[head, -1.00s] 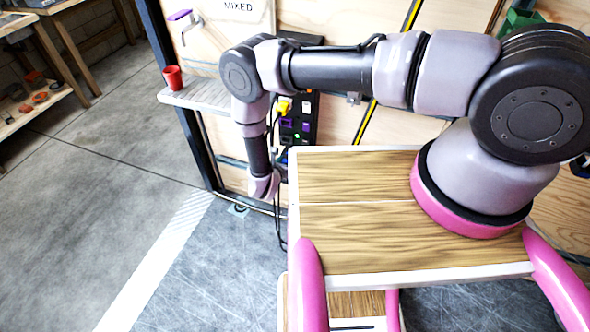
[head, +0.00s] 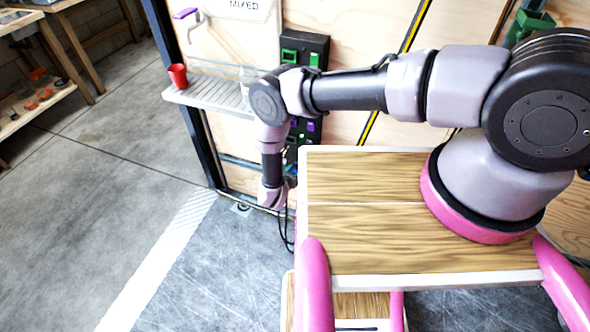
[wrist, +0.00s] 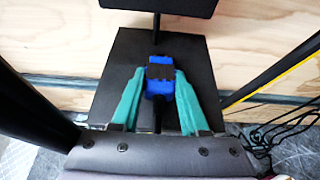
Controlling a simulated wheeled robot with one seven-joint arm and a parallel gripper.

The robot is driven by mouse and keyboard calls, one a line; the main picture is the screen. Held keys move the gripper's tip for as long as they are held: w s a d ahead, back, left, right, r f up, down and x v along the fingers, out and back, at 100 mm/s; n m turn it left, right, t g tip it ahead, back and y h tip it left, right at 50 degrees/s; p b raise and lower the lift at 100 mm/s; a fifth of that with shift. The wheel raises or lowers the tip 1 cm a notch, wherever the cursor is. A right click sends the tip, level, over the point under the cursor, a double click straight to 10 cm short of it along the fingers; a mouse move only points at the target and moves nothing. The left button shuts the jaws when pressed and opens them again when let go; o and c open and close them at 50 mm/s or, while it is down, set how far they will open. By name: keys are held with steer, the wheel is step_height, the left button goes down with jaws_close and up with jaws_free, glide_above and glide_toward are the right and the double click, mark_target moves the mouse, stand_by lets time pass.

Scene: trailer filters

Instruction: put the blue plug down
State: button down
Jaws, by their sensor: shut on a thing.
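The blue plug (wrist: 160,76), with a dark band across its middle, is between the two teal fingers of my gripper (wrist: 159,85) in the wrist view. The fingers are shut on its sides. A dark cord or rod runs from its top end. A black panel (wrist: 120,85) lies behind it; I cannot tell whether plug and panel touch. In the head view my own forearm hides the plug, and my fingertips do not show there.
A black wall unit (head: 305,48) with green and purple parts is partly behind my arm. A grey ledge (head: 210,94) holds a red cup (head: 178,76). Loose black cables (wrist: 285,130) lie at right in the wrist view. The grey floor (head: 90,220) at left is clear.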

steer(key=shift+f, duration=0.15)
steer(key=shift+c, duration=2.1)
jaws_free()
steer(key=shift+r, duration=0.25)
steer(key=v, duration=1.2)
steer(key=shift+r, duration=0.25)
steer(key=shift+s, duration=0.15)
